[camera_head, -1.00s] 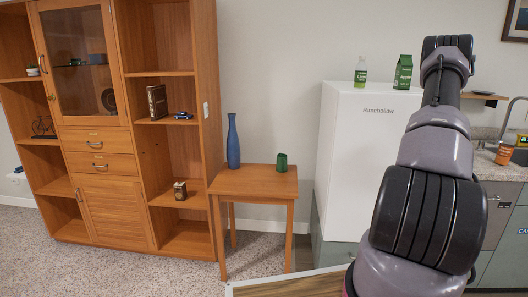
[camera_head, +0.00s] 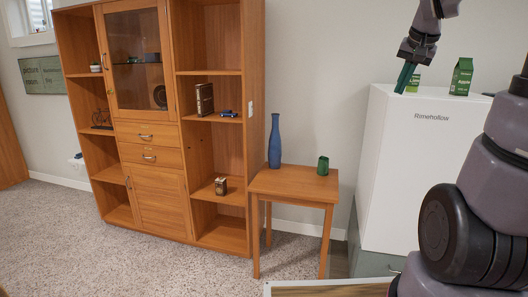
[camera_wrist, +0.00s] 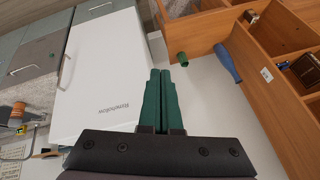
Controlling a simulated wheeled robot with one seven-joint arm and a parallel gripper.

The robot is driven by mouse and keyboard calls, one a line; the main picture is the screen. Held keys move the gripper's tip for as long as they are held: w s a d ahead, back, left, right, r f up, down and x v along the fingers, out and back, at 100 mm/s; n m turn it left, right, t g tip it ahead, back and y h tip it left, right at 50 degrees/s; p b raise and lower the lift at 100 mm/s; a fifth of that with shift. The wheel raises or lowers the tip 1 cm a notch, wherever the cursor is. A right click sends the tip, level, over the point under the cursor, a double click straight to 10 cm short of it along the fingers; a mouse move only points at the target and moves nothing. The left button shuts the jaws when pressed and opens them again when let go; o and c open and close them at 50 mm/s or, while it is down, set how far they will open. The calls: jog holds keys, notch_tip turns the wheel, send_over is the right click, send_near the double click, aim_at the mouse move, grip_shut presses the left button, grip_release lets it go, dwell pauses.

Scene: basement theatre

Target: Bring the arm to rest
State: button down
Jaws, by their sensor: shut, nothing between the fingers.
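My gripper (camera_head: 405,77) is raised in the air at the upper right of the head view, in front of the top of a white fridge. Its green fingers point down and a little left, and they are shut with nothing between them. In the wrist view my gripper (camera_wrist: 161,85) also shows with its two green fingers side by side. My arm bends up out of the top of the head view and comes back in at the right edge, so its middle part is hidden.
A small wooden table (camera_head: 292,186) holds a blue vase (camera_head: 275,142) and a green cup (camera_head: 323,166). A wooden cabinet (camera_head: 155,190) stands left. Carpet in front is clear.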

jog(key=s+a+n+y, duration=0.1)
jog(key=s+a, duration=0.5)
jog(key=s, duration=0.3)
jog(key=s+a+f+n+t+y, duration=0.1)
jog(key=s+a, duration=0.6)
jog(key=s, duration=0.2)
jog(key=shift+s+a+f+n, duration=0.15)
jog(key=shift+s+a+n, duration=0.1)
jog(key=shift+n, duration=0.05)
